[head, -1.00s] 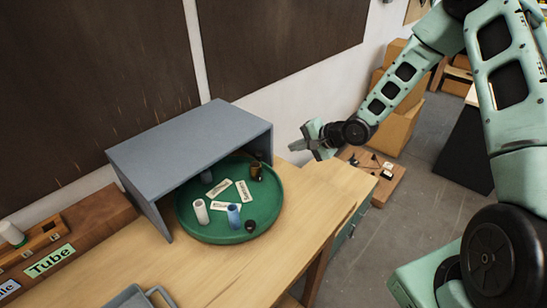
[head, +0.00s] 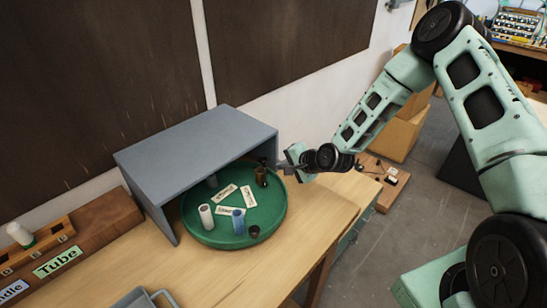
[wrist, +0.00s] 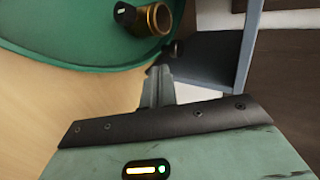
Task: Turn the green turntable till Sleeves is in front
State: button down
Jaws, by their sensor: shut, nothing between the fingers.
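The green turntable (head: 262,226) stands on the wooden bench, partly under a grey cover. On it are a white cylinder (head: 206,217), a blue cylinder (head: 238,221), a small dark piece (head: 254,232), a brass-and-black piece (head: 261,176) and a grey piece at the back. Several white labels (head: 227,192) lie in its middle; their words are too small to read. My gripper (head: 283,166) is shut and empty at the turntable's right rear edge, by the cover's right side. In the wrist view, the fingers (wrist: 158,75) point at the rim, near the brass piece (wrist: 152,18).
The grey cover (head: 195,150) roofs the rear of the turntable, and its side panel (wrist: 205,58) stands close to my fingers. A rack with a "Tube" label (head: 58,262) and a grey tray (head: 140,300) are at left. The bench right of the turntable is clear.

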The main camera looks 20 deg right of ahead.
aim_at(265, 159)
jog(key=w, duration=0.1)
jog(key=w+a+p, duration=0.1)
jog(key=w+p, duration=0.1)
jog(key=shift+a+f, duration=0.25)
jog(key=shift+a, duration=0.1)
jog(key=shift+w+a+f, duration=0.2)
jog(key=shift+w, duration=0.25)
jog(key=shift+w+a+f+b, duration=0.25)
jog(key=shift+w+b, duration=0.35)
jog(key=shift+b, duration=0.3)
jog(key=shift+w+a+r, duration=0.1)
jog(key=shift+w+a, duration=0.05)
jog(key=shift+w, duration=0.1)
jog(key=shift+r, duration=0.15)
